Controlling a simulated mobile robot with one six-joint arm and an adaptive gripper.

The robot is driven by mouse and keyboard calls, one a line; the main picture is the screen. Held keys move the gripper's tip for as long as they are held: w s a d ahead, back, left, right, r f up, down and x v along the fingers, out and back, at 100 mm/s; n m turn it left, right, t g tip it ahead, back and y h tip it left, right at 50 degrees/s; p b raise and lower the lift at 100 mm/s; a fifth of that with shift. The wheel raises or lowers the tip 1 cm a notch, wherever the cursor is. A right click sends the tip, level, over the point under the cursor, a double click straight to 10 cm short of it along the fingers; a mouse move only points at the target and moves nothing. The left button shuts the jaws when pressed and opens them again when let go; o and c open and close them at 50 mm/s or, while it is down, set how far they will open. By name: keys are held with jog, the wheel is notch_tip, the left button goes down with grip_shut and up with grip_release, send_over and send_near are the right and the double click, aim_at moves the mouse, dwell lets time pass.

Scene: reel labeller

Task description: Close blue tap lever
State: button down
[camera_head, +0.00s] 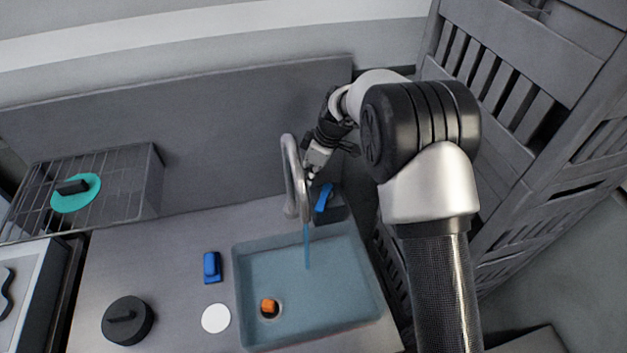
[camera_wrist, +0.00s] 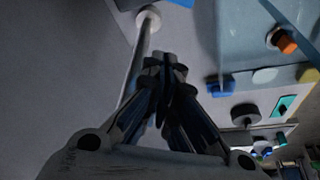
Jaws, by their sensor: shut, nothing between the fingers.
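The blue tap lever (camera_head: 323,198) stands tilted beside the base of the grey curved tap (camera_head: 291,165), at the back right of the sink. A thin blue stream of water (camera_head: 307,248) falls from the spout into the sink. My gripper (camera_head: 311,174) is just above the lever and right of the tap's neck. Contact with the lever cannot be made out. In the wrist view, my gripper's fingertips (camera_wrist: 165,65) are together and empty, beside the tap's pipe (camera_wrist: 142,55). The lever cannot be made out there.
The sink (camera_head: 335,290) holds an orange piece (camera_head: 269,307) near the drain. A blue object (camera_head: 212,267), a white disc (camera_head: 215,318) and a black lid (camera_head: 127,320) lie on the counter. A wire rack (camera_head: 120,190) bears a teal lid (camera_head: 76,194). A slatted grey structure (camera_head: 520,100) stands right.

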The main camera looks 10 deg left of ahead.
aim_at(324, 197)
notch_tip(324, 197, down, 9)
jog(key=shift+d+f, duration=0.15)
jog(key=shift+d, duration=0.25)
dwell(0.4)
jog(key=shift+d, duration=0.15)
jog(key=shift+s+n+b, duration=0.2)
jog(key=shift+n+b, duration=0.2)
jog(key=shift+b, duration=0.25)
